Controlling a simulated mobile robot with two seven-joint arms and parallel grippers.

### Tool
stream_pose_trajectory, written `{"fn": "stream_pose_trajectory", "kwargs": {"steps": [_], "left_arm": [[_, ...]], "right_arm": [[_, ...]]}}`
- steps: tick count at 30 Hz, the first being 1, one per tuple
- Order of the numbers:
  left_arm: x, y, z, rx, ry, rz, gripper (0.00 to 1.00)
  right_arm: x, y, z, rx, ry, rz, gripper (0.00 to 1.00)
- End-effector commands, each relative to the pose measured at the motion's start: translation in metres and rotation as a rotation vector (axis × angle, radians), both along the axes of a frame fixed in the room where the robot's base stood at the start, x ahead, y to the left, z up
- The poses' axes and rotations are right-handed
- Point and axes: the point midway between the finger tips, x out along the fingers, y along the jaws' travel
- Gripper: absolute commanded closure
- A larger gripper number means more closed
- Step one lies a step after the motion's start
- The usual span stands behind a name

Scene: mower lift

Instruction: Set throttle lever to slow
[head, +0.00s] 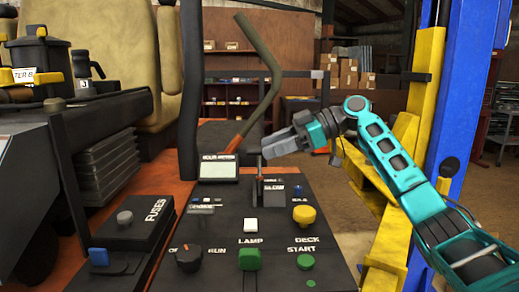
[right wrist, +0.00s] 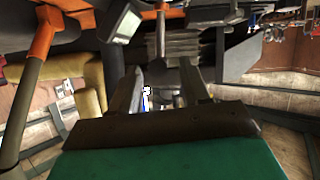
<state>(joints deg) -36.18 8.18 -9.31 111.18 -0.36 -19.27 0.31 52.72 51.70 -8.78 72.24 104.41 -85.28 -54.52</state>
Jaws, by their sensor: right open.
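The throttle lever (head: 260,171) is a thin upright grey stick on the dark control panel (head: 222,225), beside a plate marked SLOW (head: 273,189). My right gripper (head: 270,150) is at the top of the lever, coming in from the right, and hides the lever's upper end. In the right wrist view its open fingers (right wrist: 163,88) point at the lever (right wrist: 160,38), which shows beyond the tips and roughly between them. I cannot tell whether a finger touches it. My left gripper is not in view.
A small display (head: 218,169) stands left of the lever. A yellow knob (head: 304,215), a white lamp button (head: 250,226) and a green switch (head: 250,258) are nearer on the panel. A bent lever with an orange base (head: 233,145) rises behind. A blue post (head: 466,85) stands at right.

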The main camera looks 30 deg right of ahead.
Motion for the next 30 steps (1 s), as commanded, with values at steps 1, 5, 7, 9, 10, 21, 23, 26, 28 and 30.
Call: {"fn": "stream_pose_trajectory", "kwargs": {"steps": [1,5,7,9,10,21,23,26,28,30], "left_arm": [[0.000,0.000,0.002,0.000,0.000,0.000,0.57],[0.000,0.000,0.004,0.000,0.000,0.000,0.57],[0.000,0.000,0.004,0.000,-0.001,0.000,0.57],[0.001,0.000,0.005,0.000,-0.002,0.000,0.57],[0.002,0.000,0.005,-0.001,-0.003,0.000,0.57],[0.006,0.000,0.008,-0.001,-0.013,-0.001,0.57],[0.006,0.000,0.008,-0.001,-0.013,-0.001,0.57],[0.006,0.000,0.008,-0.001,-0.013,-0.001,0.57],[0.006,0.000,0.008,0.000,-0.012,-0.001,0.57],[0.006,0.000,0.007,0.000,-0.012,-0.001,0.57]], "right_arm": [[0.004,0.008,-0.003,0.000,0.001,0.003,0.54],[0.013,0.020,-0.009,0.001,0.000,0.002,0.54],[0.015,0.024,-0.011,0.001,0.000,0.002,0.54],[0.017,0.027,-0.013,0.000,0.000,0.001,0.54],[0.018,0.027,-0.013,0.000,0.000,0.001,0.54],[0.018,0.028,-0.014,0.000,0.000,0.000,0.63],[0.018,0.028,-0.014,0.000,0.000,0.000,0.69],[0.018,0.028,-0.014,0.000,0.000,0.000,0.79],[0.018,0.027,-0.014,0.000,0.000,0.000,0.85],[0.018,0.027,-0.014,0.000,0.000,0.000,0.92]]}}
